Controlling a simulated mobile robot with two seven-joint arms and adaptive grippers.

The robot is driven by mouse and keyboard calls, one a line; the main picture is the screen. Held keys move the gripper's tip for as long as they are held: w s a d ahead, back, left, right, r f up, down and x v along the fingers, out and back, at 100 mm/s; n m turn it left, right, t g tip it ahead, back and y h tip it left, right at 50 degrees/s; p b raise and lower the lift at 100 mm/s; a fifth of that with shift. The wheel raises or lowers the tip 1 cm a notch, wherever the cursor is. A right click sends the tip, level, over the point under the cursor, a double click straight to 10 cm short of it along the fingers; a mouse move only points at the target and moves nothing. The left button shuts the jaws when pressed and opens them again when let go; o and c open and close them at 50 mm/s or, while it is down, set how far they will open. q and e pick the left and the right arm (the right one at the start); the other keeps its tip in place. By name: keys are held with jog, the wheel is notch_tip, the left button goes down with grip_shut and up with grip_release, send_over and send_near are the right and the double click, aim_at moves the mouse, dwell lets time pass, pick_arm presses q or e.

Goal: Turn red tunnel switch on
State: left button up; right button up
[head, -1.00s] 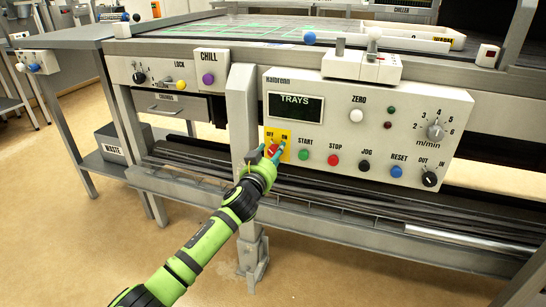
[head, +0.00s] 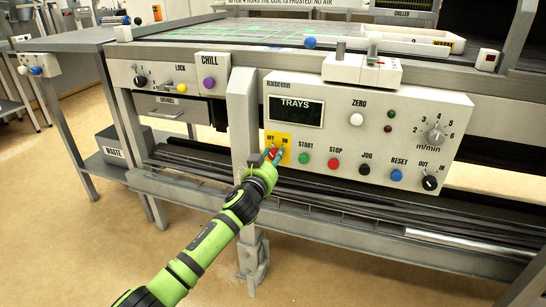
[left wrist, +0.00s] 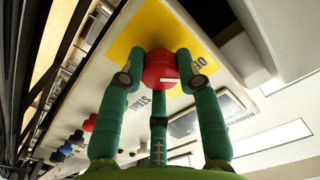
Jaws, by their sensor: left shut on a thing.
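The red switch knob (left wrist: 160,68) sits on a yellow plate with OFF and ON labels, at the lower left of the Halbronn panel; the plate (head: 287,140) shows in the head view. My left gripper (left wrist: 161,72) is shut on the knob, with green fingers on both sides of it and a third finger below in the wrist picture. A short white mark shows on the knob's face. In the head view my left gripper (head: 273,156) covers much of the knob, so its exact pointing is hard to read there. My right gripper is not in view.
The green START button (head: 305,159) and red STOP button (head: 333,164) lie just right of the plate. A dark TRAYS display (head: 295,111) is above. A grey frame leg (head: 243,115) stands close on the left. The floor in front is clear.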

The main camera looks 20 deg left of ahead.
pick_arm(q)
jog(key=shift+r+m, duration=0.15)
jog(key=shift+m, duration=0.25)
jog(key=m+p, duration=0.2)
jog(key=m, duration=0.5)
jog(key=shift+p, duration=0.4)
jog(key=m+p, duration=0.1)
jog(key=m, duration=0.4)
jog(key=shift+d, duration=0.1)
jog(key=m+p, duration=0.1)
jog(key=m, duration=0.3)
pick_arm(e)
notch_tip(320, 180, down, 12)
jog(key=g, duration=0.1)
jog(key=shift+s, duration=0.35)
pick_arm(q)
jog(key=shift+m, duration=0.3)
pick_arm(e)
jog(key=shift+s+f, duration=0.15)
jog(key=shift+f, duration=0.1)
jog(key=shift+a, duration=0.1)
